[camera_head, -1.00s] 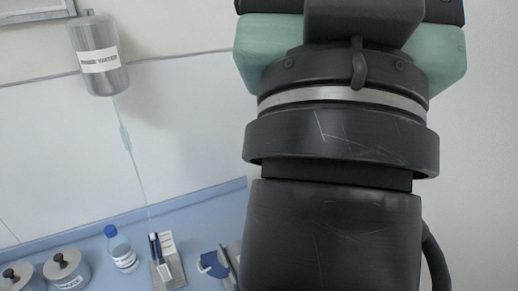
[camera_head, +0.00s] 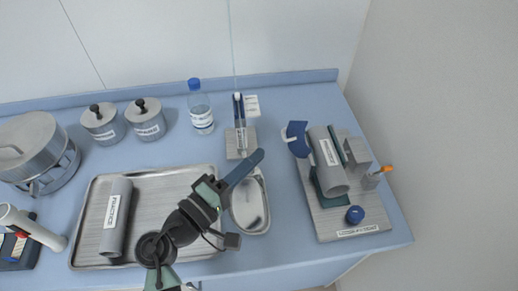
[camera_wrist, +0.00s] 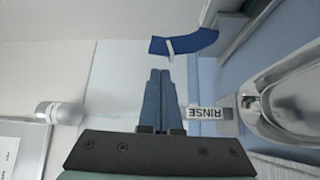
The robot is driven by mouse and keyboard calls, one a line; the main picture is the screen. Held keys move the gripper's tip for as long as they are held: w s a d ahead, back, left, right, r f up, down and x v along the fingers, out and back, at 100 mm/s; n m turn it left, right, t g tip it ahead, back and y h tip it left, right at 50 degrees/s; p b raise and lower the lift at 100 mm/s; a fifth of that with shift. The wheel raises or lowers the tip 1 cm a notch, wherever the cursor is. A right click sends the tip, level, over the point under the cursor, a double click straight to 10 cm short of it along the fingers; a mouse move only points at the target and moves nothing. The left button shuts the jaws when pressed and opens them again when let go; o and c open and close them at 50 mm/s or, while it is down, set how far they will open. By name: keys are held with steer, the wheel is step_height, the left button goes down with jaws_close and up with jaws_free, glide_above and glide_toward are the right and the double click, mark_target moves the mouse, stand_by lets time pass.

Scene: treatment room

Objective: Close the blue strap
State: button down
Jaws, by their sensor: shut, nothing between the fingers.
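The blue strap (camera_head: 297,138) is a dark blue curved band at the back left of a grey fixture (camera_head: 352,218). It stands out to the left of a labelled grey cylinder (camera_head: 328,160) and does not lie over it. In the wrist view the blue strap (camera_wrist: 188,43) shows beyond the fingertips, with a pale tab on it. My gripper (camera_head: 258,156) has its blue fingers together and empty, left of the strap and apart from it. The fingers also show in the wrist view (camera_wrist: 160,74). The far side of the cylinder is hidden.
A kidney dish (camera_head: 262,222) and a metal tray (camera_head: 88,225) lie near my arm. A bottle (camera_head: 201,108) and a small stand (camera_head: 234,143) are behind. Bare counter lies front right.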

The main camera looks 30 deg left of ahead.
step_height(320, 180, down, 3)
steer(key=s+a+n, duration=0.2)
steer(key=s, duration=0.1)
steer(key=p+x, duration=0.1)
steer(key=x, duration=0.9)
steer(key=shift+r+t+y+p, duration=0.25)
steer(key=shift+t+y+p, duration=0.05)
steer(key=shift+t+p, duration=0.1)
steer(key=shift+w+r, duration=0.1)
